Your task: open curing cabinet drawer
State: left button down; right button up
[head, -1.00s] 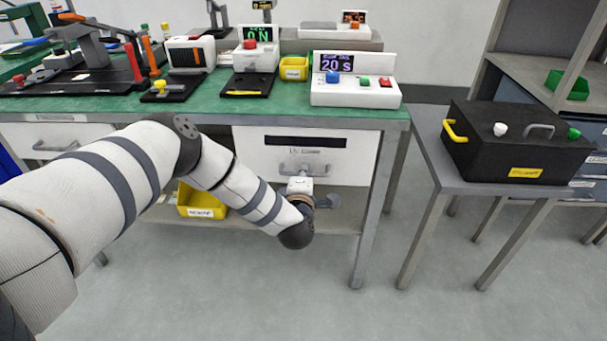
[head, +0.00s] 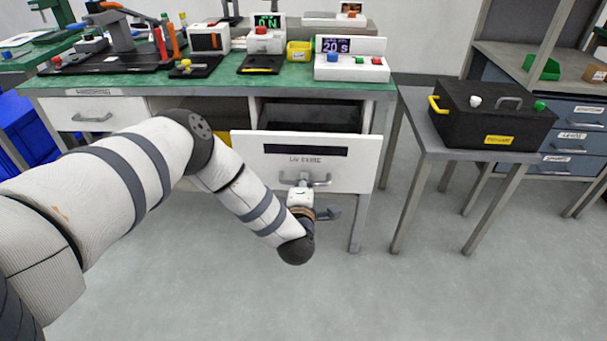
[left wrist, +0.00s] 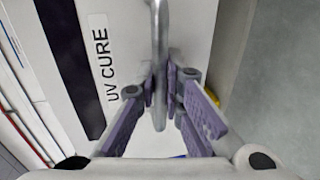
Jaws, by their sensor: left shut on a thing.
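The curing cabinet drawer (head: 350,154), with a white front, a black strip and a "UV CURE" label, stands pulled out under the green workbench. A dark opening shows behind its front. Its grey bar handle (head: 318,181) is in the middle of the front. My left gripper (head: 303,183) is at this handle. In the left wrist view the gripper's purple-padded fingers (left wrist: 162,85) are closed on the handle (left wrist: 159,40) from both sides. The "UV CURE" label (left wrist: 103,62) is left of them. My right gripper is in neither view.
The green bench top (head: 215,84) holds several devices, including a box with a "20 s" display (head: 350,60). A black box (head: 490,115) stands on a grey side table to the right. Another white drawer (head: 95,115) is at the left. The floor in front is clear.

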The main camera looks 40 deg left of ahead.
pick_arm(q)
jog(key=shift+f+p+v, duration=0.15)
jog(key=shift+p+v, duration=0.05)
jog(key=shift+v, duration=0.5)
jog(key=shift+f+p+v, duration=0.15)
jog(key=shift+v, duration=0.55)
jog(key=shift+s, duration=0.1)
jog(key=c, duration=2)
grip_release()
jog(key=shift+o, duration=0.2)
jog(key=shift+d, duration=0.1)
jog(key=v, duration=1.2)
